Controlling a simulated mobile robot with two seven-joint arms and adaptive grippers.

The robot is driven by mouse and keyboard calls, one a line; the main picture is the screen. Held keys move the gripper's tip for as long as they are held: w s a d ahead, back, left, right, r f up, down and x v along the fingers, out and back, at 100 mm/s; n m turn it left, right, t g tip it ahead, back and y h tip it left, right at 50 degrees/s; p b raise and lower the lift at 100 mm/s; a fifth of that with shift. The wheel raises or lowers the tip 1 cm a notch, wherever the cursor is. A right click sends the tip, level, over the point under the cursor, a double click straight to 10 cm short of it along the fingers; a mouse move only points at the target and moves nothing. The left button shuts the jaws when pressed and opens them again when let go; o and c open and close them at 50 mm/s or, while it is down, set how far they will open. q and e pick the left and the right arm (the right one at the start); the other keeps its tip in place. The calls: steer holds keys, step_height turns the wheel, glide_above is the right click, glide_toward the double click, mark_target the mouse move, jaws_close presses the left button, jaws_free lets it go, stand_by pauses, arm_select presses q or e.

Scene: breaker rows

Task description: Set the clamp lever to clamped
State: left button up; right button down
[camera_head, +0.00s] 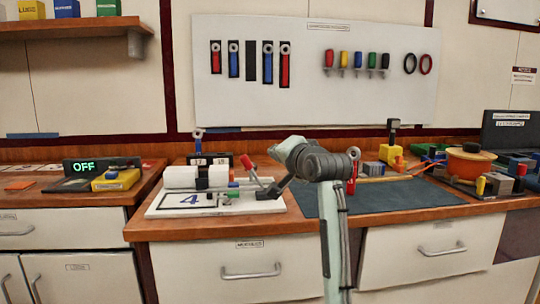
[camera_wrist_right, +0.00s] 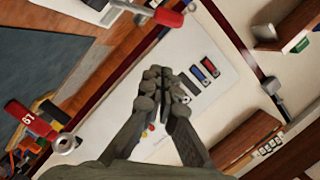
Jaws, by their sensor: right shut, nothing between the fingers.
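The clamp lever with a red handle (camera_head: 247,162) rises, tilted, at the right part of the white board (camera_head: 165,212) on the counter. In the right wrist view, a red grip (camera_wrist_right: 168,17) on a metal arm shows at the top, apart from my fingers. My right gripper (camera_head: 268,191) is just right of the lever in the head view, its arm coming from the right. Its fingers (camera_wrist_right: 165,88) are shut and empty. Whether they touch the lever's lower part is unclear in the head view. My left gripper is out of view.
A dark mat (camera_head: 400,196) lies right of the board. A red tool (camera_head: 353,172) stands close behind my right arm.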

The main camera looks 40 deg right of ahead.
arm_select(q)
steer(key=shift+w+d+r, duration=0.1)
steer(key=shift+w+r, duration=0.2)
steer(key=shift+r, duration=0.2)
arm_select(e)
steer(key=v, duration=0.4)
steer(key=shift+d, duration=0.1)
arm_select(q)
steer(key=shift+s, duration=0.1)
